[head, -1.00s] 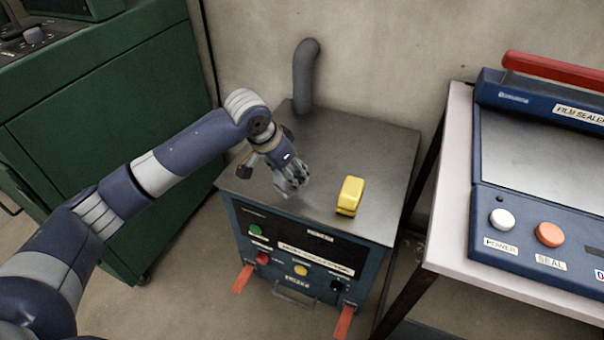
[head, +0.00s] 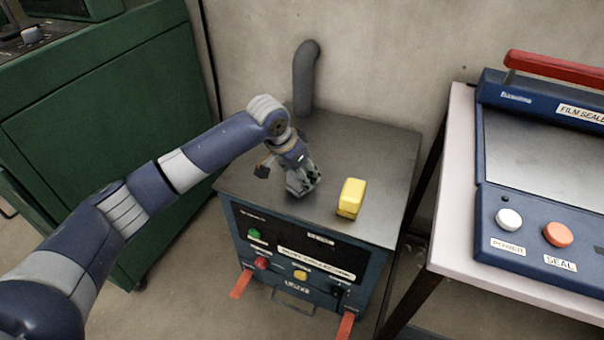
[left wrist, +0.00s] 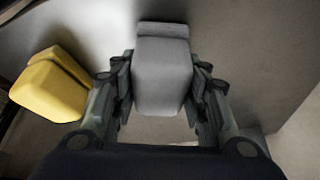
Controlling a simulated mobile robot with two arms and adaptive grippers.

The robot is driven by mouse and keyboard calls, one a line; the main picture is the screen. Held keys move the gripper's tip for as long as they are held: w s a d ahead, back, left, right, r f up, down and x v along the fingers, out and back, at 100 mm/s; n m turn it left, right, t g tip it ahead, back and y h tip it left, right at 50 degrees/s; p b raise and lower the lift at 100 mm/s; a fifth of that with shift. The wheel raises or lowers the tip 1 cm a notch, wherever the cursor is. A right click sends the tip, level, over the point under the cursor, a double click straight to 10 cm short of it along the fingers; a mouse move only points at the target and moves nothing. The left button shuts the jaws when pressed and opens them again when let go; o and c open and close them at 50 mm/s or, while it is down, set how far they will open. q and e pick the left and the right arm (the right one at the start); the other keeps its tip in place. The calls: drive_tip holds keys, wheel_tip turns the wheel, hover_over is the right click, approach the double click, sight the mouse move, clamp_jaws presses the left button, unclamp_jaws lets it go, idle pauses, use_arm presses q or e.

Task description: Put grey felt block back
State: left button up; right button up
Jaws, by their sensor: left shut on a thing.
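The grey felt block (left wrist: 163,75) is between the two fingers of my left gripper (left wrist: 163,90) in the left wrist view, with a finger against each side. In the head view my left gripper (head: 304,188) points down over the metal top of the blue cabinet (head: 250,180), left of the yellow block. The grey block is hard to make out there among the fingers. I cannot tell whether it touches the cabinet top. My right gripper is not in view.
A yellow block (head: 351,198) stands close right of my left gripper; it also shows in the left wrist view (left wrist: 50,85). A grey pipe (head: 304,75) rises at the back. A film sealer (head: 535,160) is on the table at right. The cabinet top's right rear is clear.

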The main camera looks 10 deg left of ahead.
use_arm(q)
drive_tip(key=o, duration=0.9)
drive_tip(key=shift+f, duration=0.1)
drive_tip(key=shift+o, duration=0.2)
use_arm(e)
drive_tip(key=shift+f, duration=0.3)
use_arm(q)
drive_tip(key=shift+a+r, duration=0.1)
drive_tip(key=shift+r, duration=0.45)
drive_tip(key=p+v, duration=0.2)
drive_tip(key=v, duration=0.9)
drive_tip(key=shift+p, duration=0.35)
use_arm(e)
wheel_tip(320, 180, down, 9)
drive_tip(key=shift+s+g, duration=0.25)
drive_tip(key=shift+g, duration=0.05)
use_arm(q)
drive_tip(key=shift+s, duration=0.1)
